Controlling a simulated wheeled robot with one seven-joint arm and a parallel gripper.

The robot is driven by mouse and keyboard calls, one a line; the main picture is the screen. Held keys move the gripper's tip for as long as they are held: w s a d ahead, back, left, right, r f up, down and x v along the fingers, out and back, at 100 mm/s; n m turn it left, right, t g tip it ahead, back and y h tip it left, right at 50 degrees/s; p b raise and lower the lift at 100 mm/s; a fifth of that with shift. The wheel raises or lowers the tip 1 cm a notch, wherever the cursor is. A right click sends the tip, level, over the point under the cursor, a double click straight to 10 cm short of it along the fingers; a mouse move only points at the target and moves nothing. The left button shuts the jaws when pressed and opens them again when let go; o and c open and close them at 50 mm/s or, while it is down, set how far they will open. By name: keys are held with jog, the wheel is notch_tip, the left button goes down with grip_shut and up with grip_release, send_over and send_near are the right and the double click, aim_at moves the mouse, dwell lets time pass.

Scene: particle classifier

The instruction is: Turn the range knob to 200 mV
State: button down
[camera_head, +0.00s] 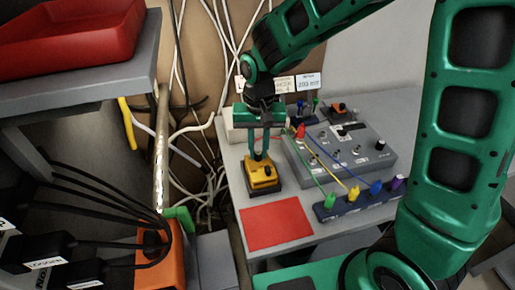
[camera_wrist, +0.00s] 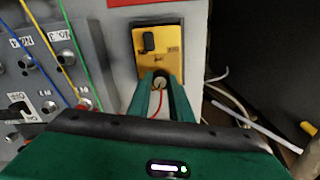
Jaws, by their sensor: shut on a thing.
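My gripper (camera_head: 259,155) reaches down to the meter from above. A white card (camera_head: 308,82) behind seems to read 200 mV.
A grey panel (camera_head: 322,160) with knobs and coloured leads stands right of the meter. A dark strip (camera_head: 330,211) with coloured plugs and a red mat (camera_head: 277,226) lie in front. Loose cables hang left of the table. A red tray (camera_head: 70,35) is at upper left.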

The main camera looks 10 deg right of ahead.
aim_at(259, 152)
jog(key=c, duration=1.6)
grip_release()
notch_tip(259, 152, up, 11)
jog(key=shift+f, duration=0.15)
